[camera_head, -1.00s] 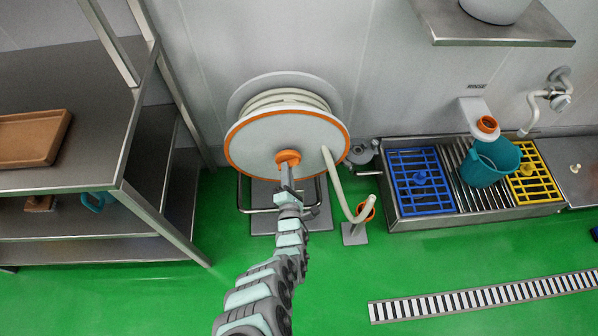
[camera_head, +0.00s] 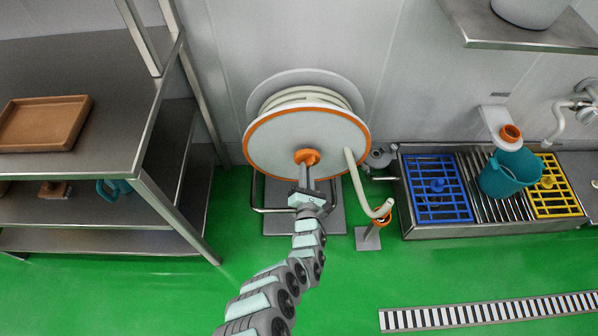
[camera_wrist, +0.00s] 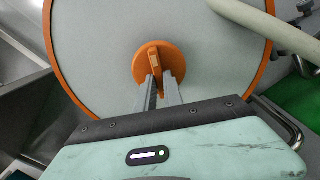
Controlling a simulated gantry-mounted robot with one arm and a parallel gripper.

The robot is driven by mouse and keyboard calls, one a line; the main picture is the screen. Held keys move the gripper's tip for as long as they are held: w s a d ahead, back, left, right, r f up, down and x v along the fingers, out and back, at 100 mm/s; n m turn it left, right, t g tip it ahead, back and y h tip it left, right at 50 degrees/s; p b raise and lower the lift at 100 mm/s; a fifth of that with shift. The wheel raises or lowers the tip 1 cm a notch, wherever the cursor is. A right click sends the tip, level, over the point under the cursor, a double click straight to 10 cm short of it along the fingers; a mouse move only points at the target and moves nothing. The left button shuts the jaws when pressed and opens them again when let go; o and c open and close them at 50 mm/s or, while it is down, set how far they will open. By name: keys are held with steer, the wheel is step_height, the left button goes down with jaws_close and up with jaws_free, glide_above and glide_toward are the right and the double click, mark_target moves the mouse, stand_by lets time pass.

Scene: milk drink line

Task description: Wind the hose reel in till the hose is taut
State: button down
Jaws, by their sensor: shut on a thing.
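The hose reel (camera_head: 285,140) is a large pale disc with an orange rim, standing near the back wall on a metal frame. Its orange hub knob (camera_head: 307,156) sits at the middle of the disc. The cream hose (camera_head: 357,185) leaves the reel at the right and bends down to an orange ring (camera_head: 382,217) on a small grey stand. My gripper (camera_head: 308,172) is shut on the knob. In the wrist view, my gripper's two fingers (camera_wrist: 161,88) hold the raised bar of the knob (camera_wrist: 155,62). The hose (camera_wrist: 270,28) shows at the upper right there.
A steel shelf with a brown tray (camera_head: 42,124) stands at the left. A low sink bench with a blue grid (camera_head: 437,190), a teal bucket (camera_head: 508,172) and a yellow grid (camera_head: 552,190) is at the right. A drain grate (camera_head: 490,311) crosses open green floor.

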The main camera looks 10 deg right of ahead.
stand_by(0.3)
steer(key=c, duration=1.5)
jaws_free()
steer(key=shift+o, duration=0.2)
steer(key=shift+s, duration=0.1)
steer(key=s+a+p, duration=0.2)
steer(key=s+p, duration=0.2)
steer(key=s, duration=0.6)
steer(key=shift+s, duration=0.2)
